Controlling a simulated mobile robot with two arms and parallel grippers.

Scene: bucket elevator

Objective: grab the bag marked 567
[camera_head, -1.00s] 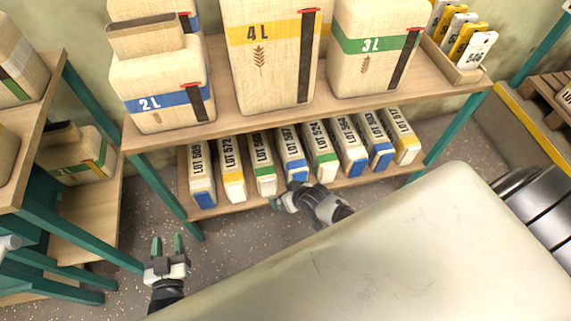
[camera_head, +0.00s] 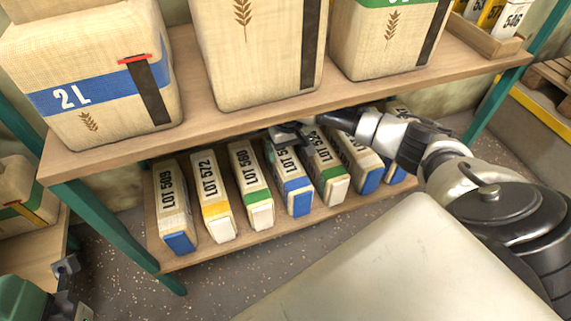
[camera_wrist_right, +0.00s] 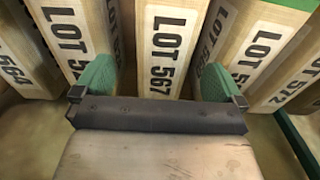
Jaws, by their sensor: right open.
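The bag marked 567 (camera_head: 294,188) stands in the row on the lower shelf. My right gripper is open, with one green finger on either side of this bag in the wrist view (camera_wrist_right: 157,82). Nothing is clamped; contact cannot be told. My left gripper (camera_head: 72,288) shows partly at the lower left, its jaw state unclear.
Similar bags stand close on both sides, such as LOT 560 (camera_head: 250,185) and a green-banded one (camera_head: 326,170). The upper shelf board (camera_head: 225,125) lies just above, carrying large bags, including 2L (camera_head: 95,90). Floor is free in front.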

